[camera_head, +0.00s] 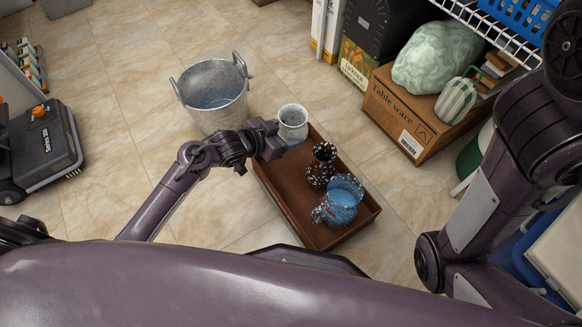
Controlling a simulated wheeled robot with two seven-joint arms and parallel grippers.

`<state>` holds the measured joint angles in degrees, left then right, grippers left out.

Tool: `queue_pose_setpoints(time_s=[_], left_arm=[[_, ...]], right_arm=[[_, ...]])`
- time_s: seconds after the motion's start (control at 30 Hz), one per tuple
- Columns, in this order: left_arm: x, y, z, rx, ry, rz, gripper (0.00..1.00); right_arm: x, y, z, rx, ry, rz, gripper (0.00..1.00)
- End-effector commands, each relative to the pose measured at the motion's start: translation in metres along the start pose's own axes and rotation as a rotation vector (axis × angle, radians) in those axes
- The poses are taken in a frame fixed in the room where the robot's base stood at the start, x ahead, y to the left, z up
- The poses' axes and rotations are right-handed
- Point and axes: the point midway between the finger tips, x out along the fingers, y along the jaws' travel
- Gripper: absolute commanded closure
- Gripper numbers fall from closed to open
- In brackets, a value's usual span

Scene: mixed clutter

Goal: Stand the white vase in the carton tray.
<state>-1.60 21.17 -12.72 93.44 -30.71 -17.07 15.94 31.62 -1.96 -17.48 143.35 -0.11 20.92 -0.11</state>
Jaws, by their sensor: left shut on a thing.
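The white vase (292,123) is upright at the far end of the brown carton tray (290,190). My left gripper (275,133) is shut on the vase from its left side. The vase overlaps the tray's far edge in the picture, and its base is partly hidden by the gripper. I cannot tell whether it touches the tray or hangs above it. My right arm comes in at the right, but its gripper is out of view.
A metal bucket (212,95) stands left of the tray. A "Table ware" carton (408,118) stands to the right.

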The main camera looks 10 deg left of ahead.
Motion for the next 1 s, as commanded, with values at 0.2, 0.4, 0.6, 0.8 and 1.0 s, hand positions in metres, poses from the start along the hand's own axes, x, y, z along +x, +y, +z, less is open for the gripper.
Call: queue_pose_setpoints(time_s=[0.2, 0.4, 0.6, 0.8, 1.0], left_arm=[[0.032, 0.002, 0.056, -0.001, 0.002, -0.001, 1.00], [0.041, 0.002, 0.072, 0.001, 0.003, -0.002, 1.00], [0.050, 0.003, 0.088, 0.000, 0.003, -0.001, 1.00], [0.063, 0.004, 0.111, 0.000, 0.003, -0.002, 1.00], [0.061, 0.004, 0.109, 0.001, 0.002, -0.002, 1.00]], right_arm=[[-0.037, -0.002, -0.015, -0.010, 0.010, 0.007, 0.64], [-0.049, -0.004, -0.018, -0.010, 0.010, 0.007, 0.64], [-0.062, -0.006, -0.022, -0.010, 0.011, 0.007, 0.64], [-0.076, -0.007, -0.029, -0.003, 0.016, 0.016, 0.64], [-0.066, -0.006, -0.035, 0.006, 0.042, 0.028, 0.64]])
